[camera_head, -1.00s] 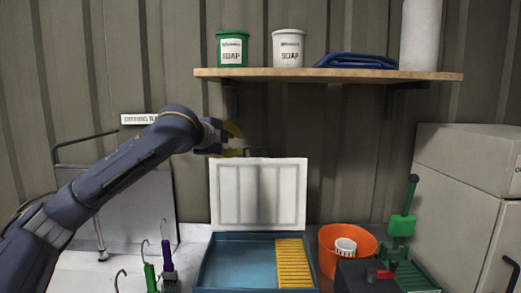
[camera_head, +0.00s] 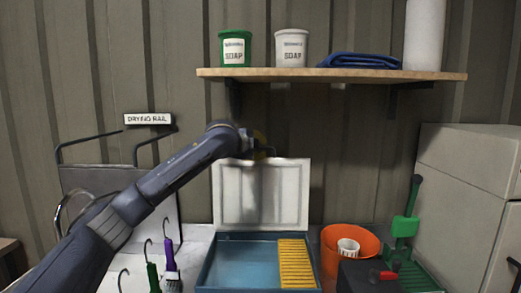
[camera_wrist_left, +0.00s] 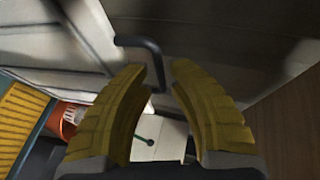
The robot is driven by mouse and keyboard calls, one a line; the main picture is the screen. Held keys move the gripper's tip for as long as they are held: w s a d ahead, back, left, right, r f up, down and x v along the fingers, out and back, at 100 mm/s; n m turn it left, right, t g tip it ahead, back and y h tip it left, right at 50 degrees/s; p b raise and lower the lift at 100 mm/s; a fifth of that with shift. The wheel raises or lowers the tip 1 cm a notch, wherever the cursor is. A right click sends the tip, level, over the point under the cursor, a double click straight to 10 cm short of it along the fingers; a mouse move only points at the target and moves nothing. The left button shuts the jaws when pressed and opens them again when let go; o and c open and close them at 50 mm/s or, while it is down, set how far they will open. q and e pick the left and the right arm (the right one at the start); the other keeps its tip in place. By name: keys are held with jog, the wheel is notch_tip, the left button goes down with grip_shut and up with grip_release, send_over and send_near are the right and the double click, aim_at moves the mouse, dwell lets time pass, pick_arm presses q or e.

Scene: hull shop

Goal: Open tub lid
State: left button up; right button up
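The blue tub (camera_head: 210,274) stands on the bench with its pale lid (camera_head: 261,195) raised to about upright at its back edge. My left gripper (camera_head: 262,147) is at the lid's top edge, its yellow fingers partly hidden behind the wrist. In the left wrist view the two yellow fingers (camera_wrist_left: 160,75) are apart. The lid's dark bar handle (camera_wrist_left: 152,56) shows at the gap between the fingertips; I cannot tell whether they touch it. My right gripper is in neither view.
A yellow ribbed insert (camera_head: 295,264) lies in the tub's right side. An orange bucket (camera_head: 330,262) and a green press-like tool (camera_head: 405,226) stand to the right. A wooden shelf (camera_head: 330,74) hangs above.

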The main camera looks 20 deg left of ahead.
pick_arm(q)
jog(key=shift+w+f, duration=0.1)
jog(key=shift+w, duration=0.3)
jog(key=shift+o, duration=0.4)
grip_shut()
jog(key=shift+d, duration=0.1)
